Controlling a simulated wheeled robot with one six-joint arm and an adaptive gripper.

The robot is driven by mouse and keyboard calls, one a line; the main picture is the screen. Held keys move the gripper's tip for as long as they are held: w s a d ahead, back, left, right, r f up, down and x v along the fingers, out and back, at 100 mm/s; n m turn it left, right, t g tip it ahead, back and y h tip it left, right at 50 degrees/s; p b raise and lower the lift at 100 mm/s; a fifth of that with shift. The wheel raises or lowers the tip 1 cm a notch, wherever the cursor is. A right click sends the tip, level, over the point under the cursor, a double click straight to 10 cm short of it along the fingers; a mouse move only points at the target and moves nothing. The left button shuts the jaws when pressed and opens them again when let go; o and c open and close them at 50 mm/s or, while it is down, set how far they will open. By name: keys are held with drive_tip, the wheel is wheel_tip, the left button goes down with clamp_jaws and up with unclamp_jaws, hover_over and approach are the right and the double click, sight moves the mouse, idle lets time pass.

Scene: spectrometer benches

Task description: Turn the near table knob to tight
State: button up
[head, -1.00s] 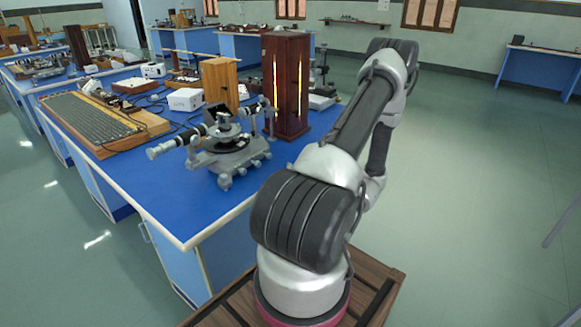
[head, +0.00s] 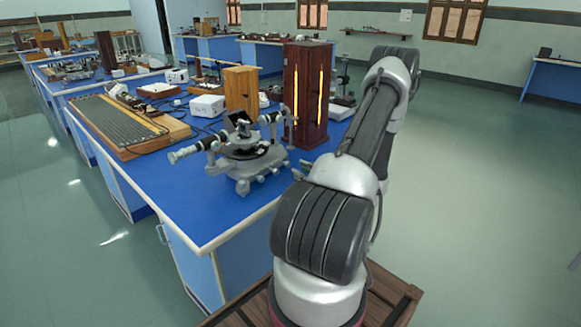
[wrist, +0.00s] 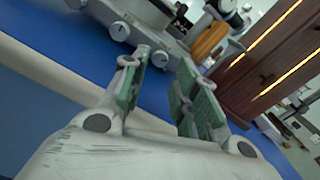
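The grey spectrometer stands on the blue bench, with its base (head: 240,178) near the bench's right edge in the head view. Several round silver knobs line the base's edge in the wrist view, among them one knob (wrist: 120,31) at the upper left and another knob (wrist: 160,59) by the fingertips. I cannot tell for certain which is the near table knob. My gripper (wrist: 164,70) is open, its green-padded fingers apart, with the second knob showing in the gap between the tips. Contact cannot be told.
A dark wooden lamp box (head: 306,92) with glowing slits stands close behind the spectrometer. A lighter wooden box (head: 241,90), a white box (head: 207,105) and a wooden board (head: 125,125) are on the bench (head: 180,205). The floor right of my arm is clear.

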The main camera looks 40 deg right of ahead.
sight(289, 165)
drive_tip(key=w, duration=0.6)
drive_tip(key=shift+w+a, duration=0.1)
drive_tip(key=shift+a, duration=0.1)
clamp_jaws()
